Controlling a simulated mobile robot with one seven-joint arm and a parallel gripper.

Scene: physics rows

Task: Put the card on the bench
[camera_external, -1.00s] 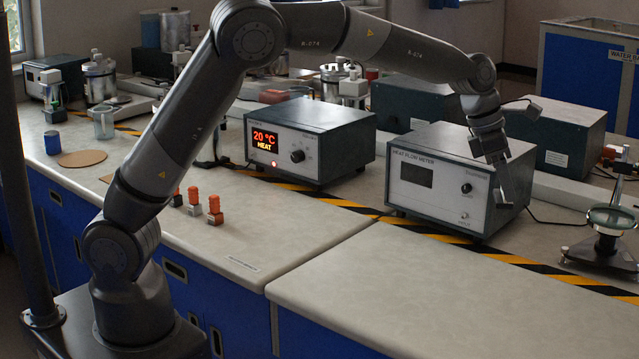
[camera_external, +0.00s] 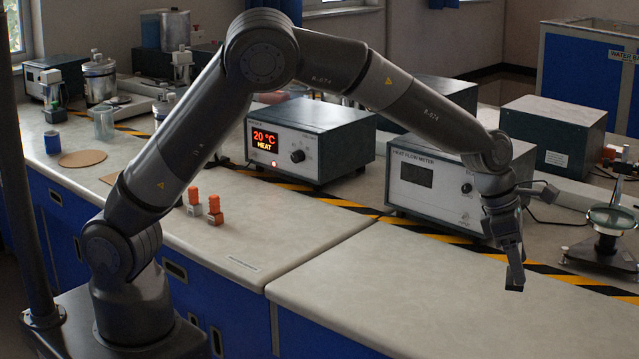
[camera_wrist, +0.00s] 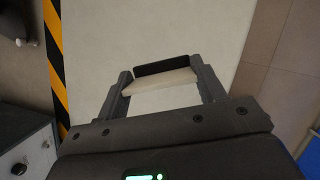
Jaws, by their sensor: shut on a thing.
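My gripper (camera_external: 514,278) hangs above the bare front part of the bench (camera_external: 400,285), pointing down. In the wrist view my gripper (camera_wrist: 164,78) has its two fingers apart, with a thin piece spanning them. This piece, which I take to be the card (camera_wrist: 165,82), shows a pale face and a dark strip along its far side. The pale bench top (camera_wrist: 165,30) lies beyond and below it. The card cannot be made out clearly in the external view. I cannot tell how high it is above the bench.
The heat flow meter (camera_external: 430,185) stands behind my gripper, left of it. A magnifier stand (camera_external: 606,235) is on the right. Yellow-black tape (camera_external: 480,250) crosses the bench. The heater box (camera_external: 310,140) and small orange-topped blocks (camera_external: 214,210) are further left. The front bench area is clear.

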